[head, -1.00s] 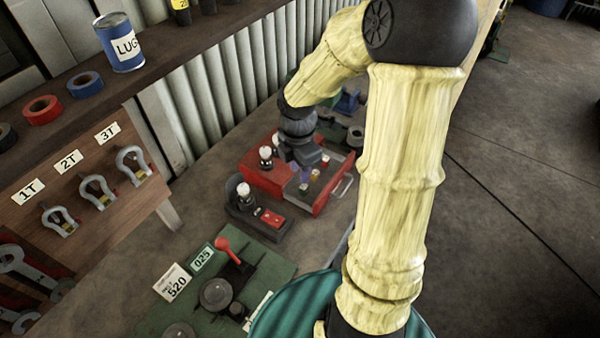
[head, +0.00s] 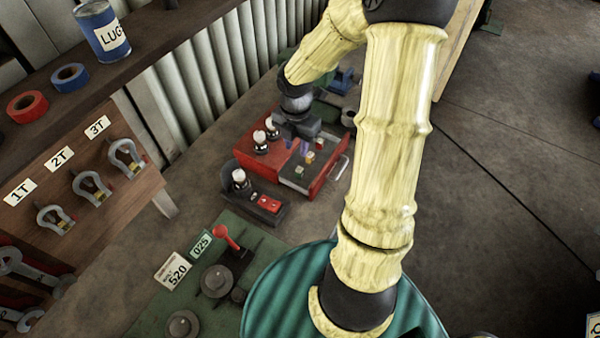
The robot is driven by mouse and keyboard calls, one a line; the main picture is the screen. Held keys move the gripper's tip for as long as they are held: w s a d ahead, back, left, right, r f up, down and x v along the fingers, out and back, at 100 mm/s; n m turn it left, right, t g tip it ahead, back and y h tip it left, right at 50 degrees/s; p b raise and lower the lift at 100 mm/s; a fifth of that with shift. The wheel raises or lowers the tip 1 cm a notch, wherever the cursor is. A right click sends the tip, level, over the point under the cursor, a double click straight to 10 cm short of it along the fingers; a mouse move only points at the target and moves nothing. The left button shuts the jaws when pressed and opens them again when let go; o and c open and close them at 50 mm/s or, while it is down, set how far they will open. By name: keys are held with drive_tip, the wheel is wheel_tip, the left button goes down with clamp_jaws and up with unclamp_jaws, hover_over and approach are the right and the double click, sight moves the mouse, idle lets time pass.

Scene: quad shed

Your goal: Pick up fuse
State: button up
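A red box (head: 254,150) stands on the bench with an open drawer (head: 318,182) on its right side. Several small coloured pieces, which look like fuses (head: 309,157), stand in the grey drawer; one is yellow-green and one is reddish. My gripper (head: 303,145) points down over the back part of the drawer, close to these pieces. Something purple shows at its fingertips; I cannot tell whether it is a fuse or part of the fingers. The gap between the fingers is too small to make out.
White bulbs (head: 259,137) stand upright on the red box, beside my gripper. A dark bulb holder (head: 254,201) is in front of it. A green mat (head: 245,255) with a red-knobbed lever (head: 226,237) lies nearer. A corrugated wall (head: 215,80) is at the left.

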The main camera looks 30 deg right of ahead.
hover_over(298, 171)
drive_tip(key=f, duration=0.7)
drive_tip(key=shift+a+f, duration=0.3)
drive_tip(key=f, duration=0.5)
drive_tip(key=shift+d+f, duration=0.1)
drive_tip(key=shift+d, duration=0.1)
drive_tip(key=shift+c, duration=0.4)
clamp_jaws()
